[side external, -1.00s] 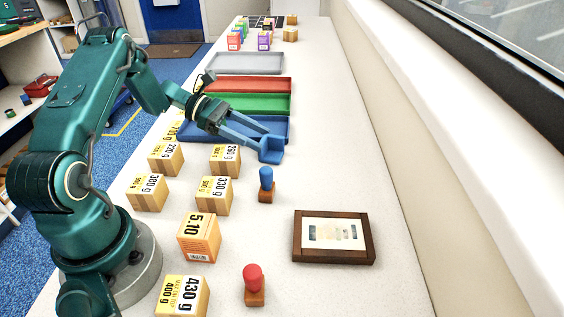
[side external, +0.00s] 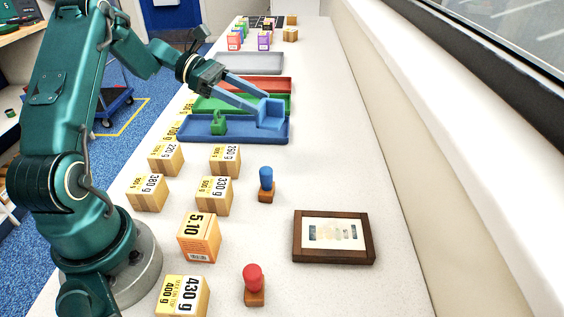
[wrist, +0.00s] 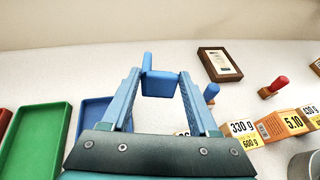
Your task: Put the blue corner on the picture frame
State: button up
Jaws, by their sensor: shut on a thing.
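The blue corner (side external: 270,114) is pinched between the two fingertips of my gripper (side external: 262,101). In the side view it appears over the right end of the blue tray, and it looks lifted off the table. The wrist view shows the blue corner (wrist: 160,84) between the fingertips, with one part standing up at its left. The picture frame (side external: 333,257), dark brown wood around a pale print, lies flat on the white table at the right front, well apart from my gripper. The wrist view shows the frame (wrist: 205,67) to the upper right.
Blue (side external: 192,136), green (side external: 284,103), red (side external: 285,83) and grey (side external: 279,63) trays stand in a row. A green piece (side external: 219,124) is in the blue tray. A blue-topped peg (side external: 266,181), a red-topped peg (side external: 253,281) and several labelled cartons (side external: 199,238) stand nearer. The table around the frame is clear.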

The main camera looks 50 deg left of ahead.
jog(key=s+d+r+m+g+h, duration=0.1)
jog(key=s+d+r+m+g, duration=0.1)
jog(key=s+d+m+g, duration=0.3)
jog(key=s+d+r+m+g+h, duration=0.1)
jog(key=d+r+g, duration=0.1)
jog(key=d, duration=0.5)
send_over(315, 218)
notch_tip(315, 218, down, 7)
jog(key=shift+r, duration=0.2)
jog(key=shift+f, duration=2)
jog(key=shift+f, duration=0.15)
jog(key=o, duration=1.3)
